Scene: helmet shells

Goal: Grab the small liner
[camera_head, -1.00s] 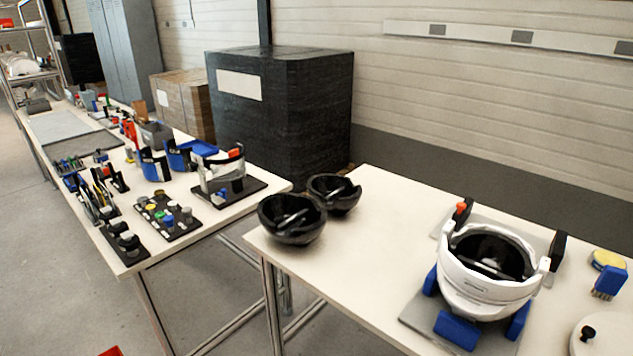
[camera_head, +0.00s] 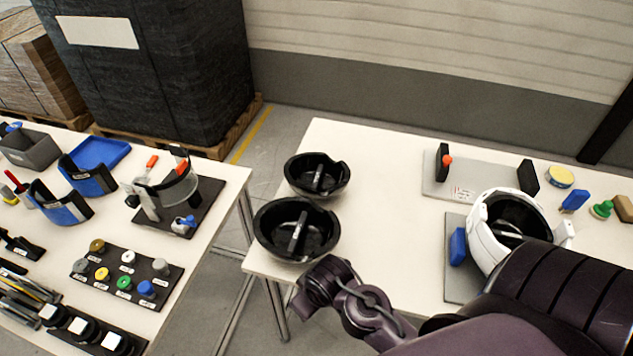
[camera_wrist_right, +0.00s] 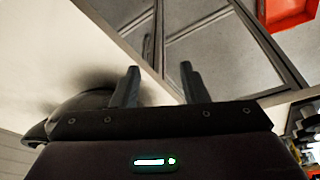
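Two black bowl-shaped liners stand at the left end of the right table, each with a grey bar across its inside. The rear liner (camera_head: 330,188) looks smaller than the front liner (camera_head: 268,232). My right arm reaches in from the lower right, and its wrist is just in front of the front liner, near the table edge. In the right wrist view my right gripper (camera_wrist_right: 160,66) is open, with nothing between its fingers. A dark rounded liner (camera_wrist_right: 80,108) shows to the left of the fingers there; I cannot tell which one. My left gripper is not in view.
A white helmet shell (camera_head: 482,238) sits on a grey fixture at the right, partly behind my arm. A grey plate with black posts (camera_head: 462,180) lies behind it. The table middle is clear. A gap separates the left table (camera_head: 226,180), which holds several parts.

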